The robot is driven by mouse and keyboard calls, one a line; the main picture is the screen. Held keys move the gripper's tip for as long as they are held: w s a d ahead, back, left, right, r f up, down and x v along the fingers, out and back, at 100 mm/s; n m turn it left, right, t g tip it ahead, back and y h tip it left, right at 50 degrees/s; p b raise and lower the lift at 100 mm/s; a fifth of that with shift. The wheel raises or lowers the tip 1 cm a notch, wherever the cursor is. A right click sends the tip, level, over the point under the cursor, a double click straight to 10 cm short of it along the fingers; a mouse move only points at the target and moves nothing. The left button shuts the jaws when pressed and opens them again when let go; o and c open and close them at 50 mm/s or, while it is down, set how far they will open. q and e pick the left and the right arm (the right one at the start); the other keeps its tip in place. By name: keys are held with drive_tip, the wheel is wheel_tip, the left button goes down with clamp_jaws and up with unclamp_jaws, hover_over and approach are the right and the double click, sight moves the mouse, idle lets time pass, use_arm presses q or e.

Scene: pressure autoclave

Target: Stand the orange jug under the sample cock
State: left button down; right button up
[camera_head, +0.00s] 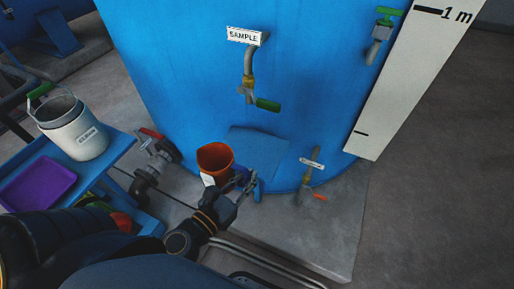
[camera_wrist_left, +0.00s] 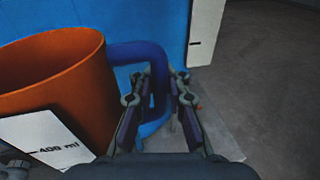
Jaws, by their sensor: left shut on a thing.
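The orange jug (camera_head: 215,157) is upright in front of the blue tank, at the left side of a small blue shelf (camera_head: 262,145). In the left wrist view the jug (camera_wrist_left: 60,72) fills the left side, with a "400 ml" label and a blue handle (camera_wrist_left: 138,52). My left gripper (camera_head: 247,184) is shut on that handle; its fingers (camera_wrist_left: 158,95) lie on both sides of it. The sample cock (camera_head: 248,90), with a green lever, hangs from the tank above the shelf, up and right of the jug in the picture. I cannot tell whether the jug touches the shelf. My right gripper is not in view.
A blue cart (camera_head: 98,172) at left carries a white bucket (camera_head: 72,128) and a purple tray (camera_head: 37,184). A red-handled valve (camera_head: 150,160) juts out left of the jug. A lower labelled cock (camera_head: 308,175) stands right of the shelf. The right-hand floor is clear.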

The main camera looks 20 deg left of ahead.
use_arm(q)
drive_tip(key=shift+s+a+f, duration=0.1)
drive_tip(key=shift+s+a, duration=0.05)
drive_tip(key=shift+a, duration=0.1)
drive_tip(key=w+p, duration=0.7)
drive_tip(key=w, duration=1.2)
drive_tip(key=f+b, duration=0.6)
drive_tip(key=f, duration=0.1)
drive_tip(key=shift+w+d, duration=0.2)
drive_tip(key=shift+d, duration=0.15)
drive_tip(key=shift+w, duration=0.2)
drive_tip(key=shift+r, duration=0.1)
